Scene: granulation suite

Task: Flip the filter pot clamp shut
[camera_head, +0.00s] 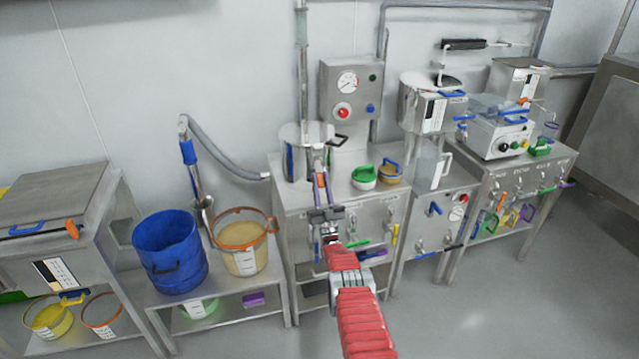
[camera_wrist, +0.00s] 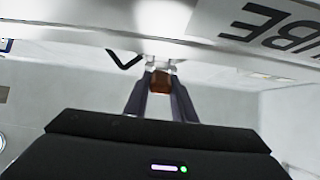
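The filter pot appears to be the round steel pot (camera_head: 293,137) on the steel cabinet in the head view. Its curved wall and rim fill the top of the wrist view. An orange-brown piece (camera_wrist: 160,82), seemingly the clamp's handle, sits under the rim at the pot's front. My gripper (camera_head: 320,152) reaches up to the pot's front. In the wrist view my gripper (camera_wrist: 160,76) has its two fingers apart, one on each side of the orange-brown piece. I cannot tell whether they press on it. The clamp's upper part is hidden.
A gauge panel (camera_head: 351,91) stands behind the pot. A green-lidded tub (camera_head: 364,178) and a tan tub (camera_head: 389,173) sit to its right. A blue bucket (camera_head: 169,252) and an orange-rimmed bucket (camera_head: 243,262) stand at left. Floor (camera_head: 480,315) at right is clear.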

